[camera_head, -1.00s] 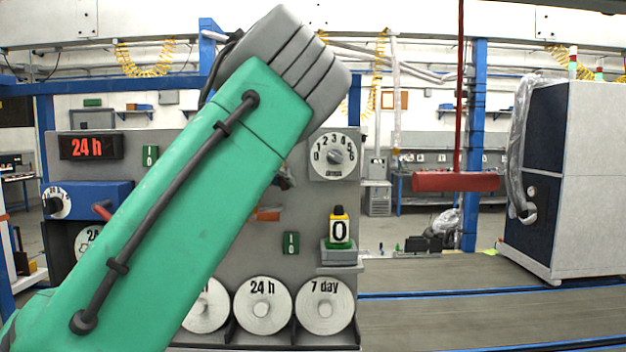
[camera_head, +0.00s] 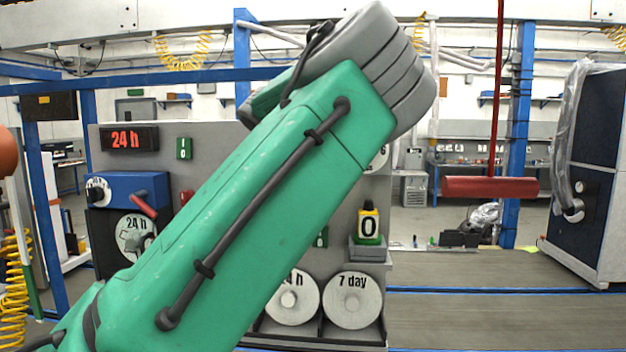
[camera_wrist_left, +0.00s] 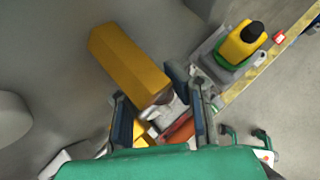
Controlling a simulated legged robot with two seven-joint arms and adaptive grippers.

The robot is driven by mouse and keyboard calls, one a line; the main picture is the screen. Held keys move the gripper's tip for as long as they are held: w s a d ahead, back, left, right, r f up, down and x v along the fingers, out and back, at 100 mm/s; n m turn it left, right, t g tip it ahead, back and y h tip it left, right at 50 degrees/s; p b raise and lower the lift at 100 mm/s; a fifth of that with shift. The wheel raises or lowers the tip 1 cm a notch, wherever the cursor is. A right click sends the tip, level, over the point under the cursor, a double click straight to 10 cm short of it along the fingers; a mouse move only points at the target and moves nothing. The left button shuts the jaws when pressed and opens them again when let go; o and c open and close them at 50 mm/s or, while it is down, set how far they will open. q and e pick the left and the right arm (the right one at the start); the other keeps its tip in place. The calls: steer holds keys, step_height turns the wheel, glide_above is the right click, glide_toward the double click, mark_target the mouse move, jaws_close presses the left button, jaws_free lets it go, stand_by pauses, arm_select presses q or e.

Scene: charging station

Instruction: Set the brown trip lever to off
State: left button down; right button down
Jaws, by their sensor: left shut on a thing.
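The brown trip lever (camera_wrist_left: 130,62) shows in the left wrist view as an orange-brown bar, lying at a slant in front of the grey panel. My left gripper (camera_wrist_left: 158,115) is at its lower end, with a dark finger on each side, shut on it. Exactly where the fingers touch is hard to see. In the head view, my green left arm covers the lever and the gripper. My right gripper is in neither current view.
A yellow-and-black counter block (camera_head: 369,223) stands on a small shelf at the panel's right edge; it also shows in the wrist view (camera_wrist_left: 241,45). A blue box (camera_head: 130,188) with a red lever (camera_head: 144,205) is at the left. Round white weights (camera_head: 353,300) sit below.

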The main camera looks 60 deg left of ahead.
arm_select(q)
steer(key=shift+s+f, duration=0.2)
steer(key=shift+f, duration=0.2)
steer(key=c, duration=1.4)
jaws_free()
steer(key=shift+s+d+r, duration=0.1)
steer(key=shift+s+r, duration=0.05)
steer(key=shift+c, duration=0.2)
steer(key=shift+s+d+r, duration=0.15)
steer(key=shift+s+r, duration=0.15)
steer(key=shift+w, duration=0.15)
steer(key=shift+r, duration=0.3)
steer(key=v, duration=1.1)
steer(key=shift+s, duration=0.4)
steer(key=shift+d, duration=0.1)
